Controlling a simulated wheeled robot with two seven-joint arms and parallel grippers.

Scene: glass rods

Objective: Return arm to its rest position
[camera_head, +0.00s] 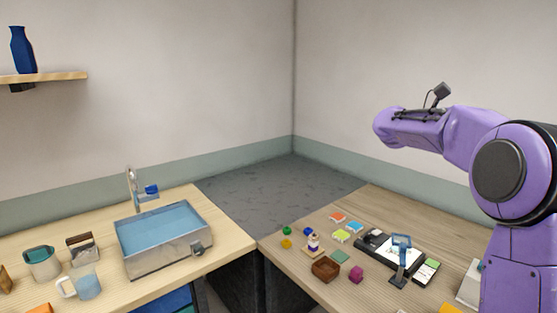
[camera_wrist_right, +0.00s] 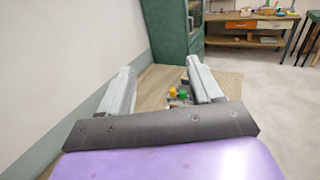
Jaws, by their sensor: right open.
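My right arm (camera_head: 455,130) is purple and comes in from the right in the head view, raised above the right-hand table. Its forearm reaches left in front of the wall, and its gripper is not clearly visible there. In the right wrist view my right gripper (camera_wrist_right: 160,70) shows two pale grey fingers spread wide apart. Nothing is held between them. A wooden tabletop with small coloured items lies beyond and below the fingers. My left arm and gripper are not in view. I cannot make out any glass rods.
The right table (camera_head: 385,205) holds several small coloured blocks, a brown box (camera_head: 326,268) and a dark device (camera_head: 400,262). A sink (camera_head: 165,258) and mugs stand on the left counter. A blue vase (camera_head: 22,50) stands on a shelf. The air around the raised forearm looks clear.

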